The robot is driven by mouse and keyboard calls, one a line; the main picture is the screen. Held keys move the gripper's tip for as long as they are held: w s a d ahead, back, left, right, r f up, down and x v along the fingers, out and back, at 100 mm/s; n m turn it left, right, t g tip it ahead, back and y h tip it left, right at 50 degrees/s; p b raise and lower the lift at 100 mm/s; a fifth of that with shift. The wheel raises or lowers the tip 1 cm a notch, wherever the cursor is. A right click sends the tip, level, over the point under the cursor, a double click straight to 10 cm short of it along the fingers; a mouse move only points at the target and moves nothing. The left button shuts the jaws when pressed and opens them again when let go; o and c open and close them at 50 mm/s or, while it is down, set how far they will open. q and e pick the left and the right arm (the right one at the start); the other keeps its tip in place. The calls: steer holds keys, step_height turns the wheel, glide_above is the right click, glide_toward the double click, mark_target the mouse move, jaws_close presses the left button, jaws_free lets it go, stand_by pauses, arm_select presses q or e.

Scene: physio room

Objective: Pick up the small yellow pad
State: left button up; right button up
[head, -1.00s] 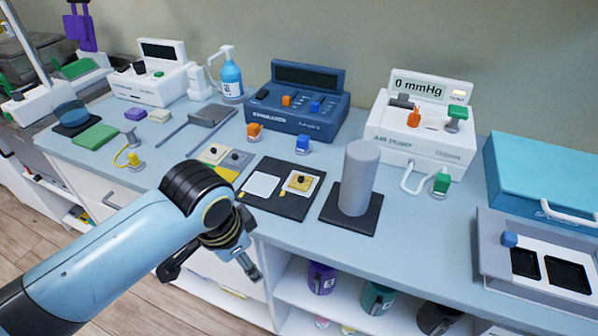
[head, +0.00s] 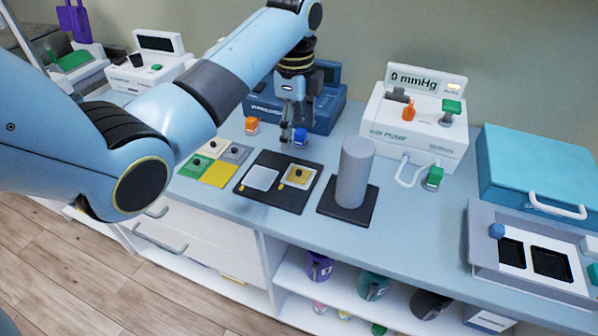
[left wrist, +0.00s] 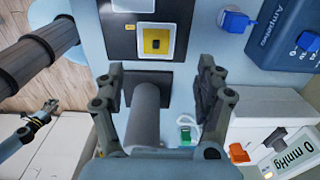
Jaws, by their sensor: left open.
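The small yellow pad (head: 298,183) has a black block on its middle. It lies in a pale square at the right of a black board (head: 283,204) on the counter. It also shows at the top of the left wrist view (left wrist: 155,30). My left gripper (head: 292,130) is open and empty, pointing down above the counter, behind the pad in the head view. In the left wrist view its fingers (left wrist: 158,80) are spread, with the pad beyond them and apart from them. My right gripper (left wrist: 48,108) appears small at the left of the wrist view; its jaws are unclear.
A grey cylinder (head: 353,172) stands on a black base right of the board. A blue plug (head: 301,139) is close to the left fingers. The blue stimulator (head: 325,112) stands behind, the white air pump (head: 415,128) right. A larger yellow square (head: 219,175) lies left.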

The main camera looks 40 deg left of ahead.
arm_select(q)
glide_above(297, 171)
steer(key=f, duration=0.4)
steer(key=shift+w+a+f, duration=0.25)
steer(key=shift+a+f, duration=0.1)
steer(key=shift+f, duration=0.05)
steer(key=f, duration=0.5)
steer(key=shift+s+d+f, duration=0.15)
steer(key=shift+d, duration=0.15)
steer(key=shift+s, duration=0.1)
jaws_close()
